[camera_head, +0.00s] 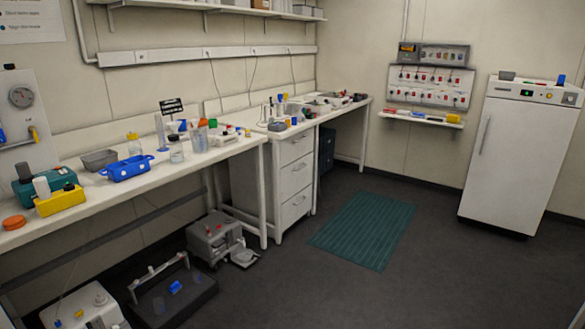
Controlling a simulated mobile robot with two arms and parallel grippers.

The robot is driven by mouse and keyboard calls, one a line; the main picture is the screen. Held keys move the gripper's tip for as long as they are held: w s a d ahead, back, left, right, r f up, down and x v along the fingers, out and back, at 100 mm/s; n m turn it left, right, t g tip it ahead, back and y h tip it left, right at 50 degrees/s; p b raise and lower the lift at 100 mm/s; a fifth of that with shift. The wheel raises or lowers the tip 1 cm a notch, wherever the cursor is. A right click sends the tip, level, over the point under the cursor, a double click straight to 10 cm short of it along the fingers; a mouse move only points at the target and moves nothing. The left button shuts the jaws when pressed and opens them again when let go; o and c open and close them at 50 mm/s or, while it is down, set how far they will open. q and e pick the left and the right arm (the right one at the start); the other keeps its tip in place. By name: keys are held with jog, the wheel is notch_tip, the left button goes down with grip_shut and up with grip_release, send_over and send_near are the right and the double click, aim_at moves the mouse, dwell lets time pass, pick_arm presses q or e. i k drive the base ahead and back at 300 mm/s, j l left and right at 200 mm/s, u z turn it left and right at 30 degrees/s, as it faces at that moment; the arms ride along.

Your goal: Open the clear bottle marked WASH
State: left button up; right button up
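Neither of my grippers is in view. Several clear vessels stand on the left bench. A clear bottle with a yellow cap (134,146) stands upright behind the blue rack. A clear container (200,140) stands further right. The lettering is too small to read, so I cannot tell which one is marked WASH.
The left bench (90,205) also holds a blue rack (127,169), a grey tray (99,159), a yellow block (60,200) and an orange lid (13,222). Equipment (215,238) stands on the floor below. Floor around the green mat (365,229) is clear.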

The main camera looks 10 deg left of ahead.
aim_at(176, 151)
jog(key=i+u, duration=0.1)
jog(key=i, duration=0.5)
jog(key=i+l+u, duration=0.1)
jog(key=i, duration=0.5)
jog(key=i+l, duration=0.15)
jog(key=i, duration=0.45)
jog(key=i+l+u, duration=0.1)
jog(key=i+u, duration=0.3)
jog(key=i+l+u, duration=0.15)
jog(key=u, duration=0.3)
jog(key=i+l+u, duration=0.6)
jog(key=l+u, duration=0.25)
jog(key=i+l+u, duration=0.2)
jog(key=u, duration=0.2)
jog(key=k+l, duration=0.05)
jog(key=l, duration=0.05)
